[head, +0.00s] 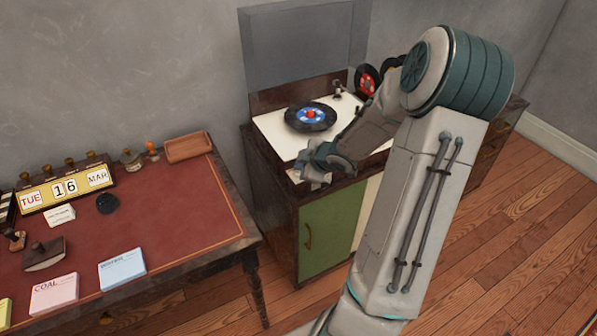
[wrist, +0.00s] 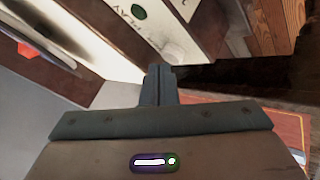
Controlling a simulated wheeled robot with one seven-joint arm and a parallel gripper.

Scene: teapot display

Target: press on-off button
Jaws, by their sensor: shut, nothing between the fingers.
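A record player with a white deck (head: 268,127) is set in the top of a wooden cabinet. In the wrist view, a small green round button (wrist: 138,12) shows on a pale panel beside lettering that seems to read "PLAY". I cannot tell whether this is the on-off button. My gripper (head: 322,178) is at the deck's front left edge, in front of the record. Its shut, empty fingers (wrist: 161,72) show in the wrist view, with the green button beyond them, up and to the left. I cannot tell whether the fingertips touch the panel.
A black record (head: 311,117) with a blue and red centre lies on the deck. A clear raised lid (head: 305,45) stands behind it. A red-topped desk (head: 190,200) with a calendar (head: 65,188) and notepads is at left. Wooden floor (head: 520,215) is open at right.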

